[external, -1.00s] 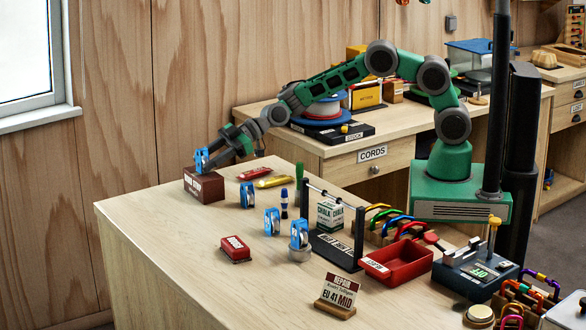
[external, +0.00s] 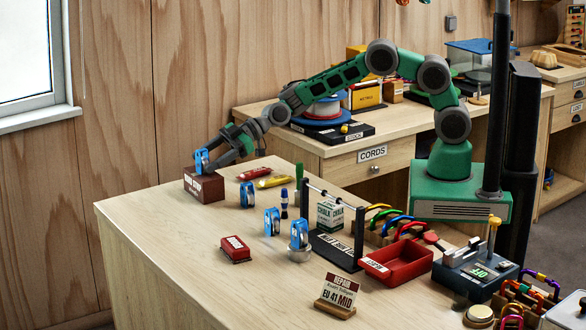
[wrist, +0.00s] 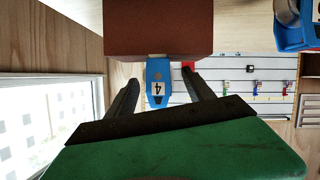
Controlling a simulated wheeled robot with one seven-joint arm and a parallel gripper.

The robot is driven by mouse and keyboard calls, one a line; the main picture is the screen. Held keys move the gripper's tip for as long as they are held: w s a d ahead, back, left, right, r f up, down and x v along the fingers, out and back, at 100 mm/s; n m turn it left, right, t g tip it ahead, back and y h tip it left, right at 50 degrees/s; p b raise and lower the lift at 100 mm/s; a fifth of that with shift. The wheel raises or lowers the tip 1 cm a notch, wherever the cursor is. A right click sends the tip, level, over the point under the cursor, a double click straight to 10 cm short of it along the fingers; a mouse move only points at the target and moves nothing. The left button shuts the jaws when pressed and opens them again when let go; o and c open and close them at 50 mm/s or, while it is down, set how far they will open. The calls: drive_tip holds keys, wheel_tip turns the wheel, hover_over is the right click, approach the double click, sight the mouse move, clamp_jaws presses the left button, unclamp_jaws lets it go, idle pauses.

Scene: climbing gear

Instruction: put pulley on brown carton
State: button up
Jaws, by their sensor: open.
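A blue pulley (external: 201,161) stands upright on top of the brown carton (external: 204,187) at the far left corner of the table. My gripper (external: 211,163) is at the pulley, just above the carton. In the wrist view my gripper (wrist: 162,84) is open, with one finger on each side of the pulley (wrist: 156,80), which bears a "4". The pulley meets the carton (wrist: 158,30) there. Gaps show between the fingers and the pulley. More blue pulleys stand on the table: one near the carton (external: 247,195), one further forward (external: 272,222), and one on a grey round base (external: 299,236).
A red labelled block (external: 235,249) lies in front. A dark rack (external: 335,248), a red tray (external: 395,263) and a sign (external: 338,296) stand to the right. The table's front left is clear.

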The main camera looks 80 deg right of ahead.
drive_tip(key=b+v, duration=0.3)
drive_tip(key=v, duration=0.9)
drive_tip(key=s+d+m+g+h, duration=0.2)
drive_tip(key=s+d+m+h, duration=0.1)
drive_tip(key=s, duration=0.8)
drive_tip(key=s+d+f+m+g+h, duration=0.1)
drive_tip(key=s+d+m+g+h, duration=0.1)
drive_tip(key=s, duration=0.8)
drive_tip(key=s+d+f+m+g+h, duration=0.1)
drive_tip(key=s+d+m, duration=0.4)
drive_tip(key=s, duration=0.6)
drive_tip(key=d+g+h, duration=0.1)
drive_tip(key=d+h, duration=0.1)
drive_tip(key=shift+s+g+h, duration=0.3)
drive_tip(key=shift+h, duration=0.1)
